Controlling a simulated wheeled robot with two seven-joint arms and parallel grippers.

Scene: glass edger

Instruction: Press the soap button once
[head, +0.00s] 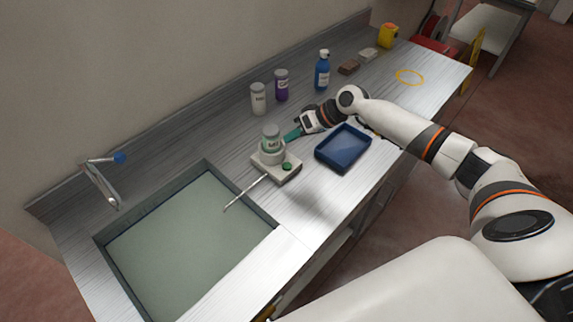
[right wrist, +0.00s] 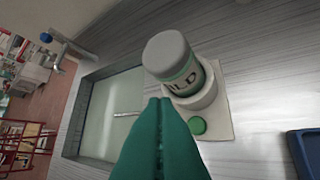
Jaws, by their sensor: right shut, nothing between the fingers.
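The soap dispenser has a pale base (head: 270,172), which also shows in the right wrist view (right wrist: 220,108). A jar (head: 270,138) with a grey lid and green label stands in its holder; the label partly reads "ILD" in the right wrist view (right wrist: 178,65). The round green button (head: 287,166) sits on the base beside the jar; it also shows in the right wrist view (right wrist: 198,125). A thin spout (head: 245,193) reaches over the sink. My right gripper (head: 288,137), with teal fingers, is shut and empty, behind and right of the jar, apart from the button. My left gripper is out of view.
The sink (head: 185,245) lies left of the dispenser, with a blue-tipped tap (head: 105,180). A blue tray (head: 352,166) lies right of the dispenser.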

